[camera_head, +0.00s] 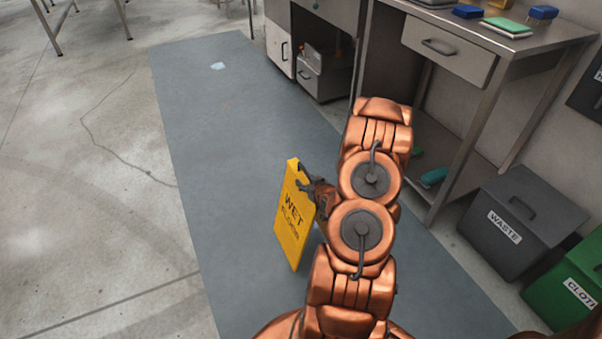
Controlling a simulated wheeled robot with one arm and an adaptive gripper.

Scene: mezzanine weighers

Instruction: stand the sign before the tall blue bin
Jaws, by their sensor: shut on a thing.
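The yellow wet floor sign (290,222) is upright and slightly tilted, in the middle of the picture above or on the grey-blue floor strip. I cannot tell if its lower edge touches the floor. My gripper (305,186) is shut on the sign near its upper right edge. My copper-coloured arm hides part of the gripper and the floor to its right. No tall blue bin shows in this view.
A grey waste bin (513,228) and a green bin (568,290) stand at the right by the wall. A metal bench (463,65) with drawers stands at the back right. The grey-blue strip (205,120) and concrete floor (95,200) at left are mostly clear.

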